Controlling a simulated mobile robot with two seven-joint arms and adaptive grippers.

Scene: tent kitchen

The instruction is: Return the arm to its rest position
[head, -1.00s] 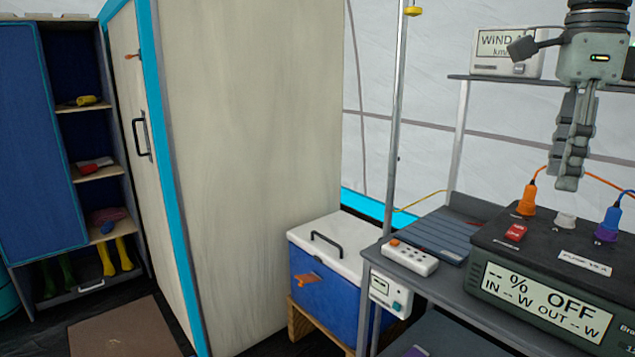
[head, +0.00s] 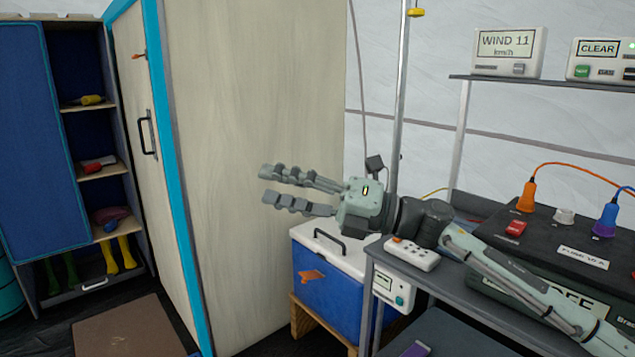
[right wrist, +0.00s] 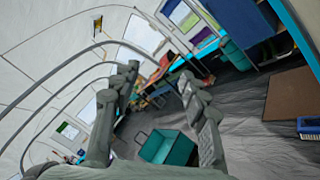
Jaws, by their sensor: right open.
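My right gripper (head: 265,189) is open and empty in the head view. It points left, in front of the tall pale cabinet (head: 250,110) and above the cooler. My right arm comes in from the lower right, across the front of the dark power unit (head: 560,240), and hides part of its display. In the right wrist view the two fingers of the right gripper (right wrist: 165,85) stand apart with nothing between them. My left gripper is not in view.
A blue cooler (head: 325,288) with a white lid stands below the gripper. A power strip (head: 412,255) lies on the grey bench beside my arm. A metal pole (head: 400,90) rises behind. A teal crate (right wrist: 168,148) stands on the floor in the wrist view.

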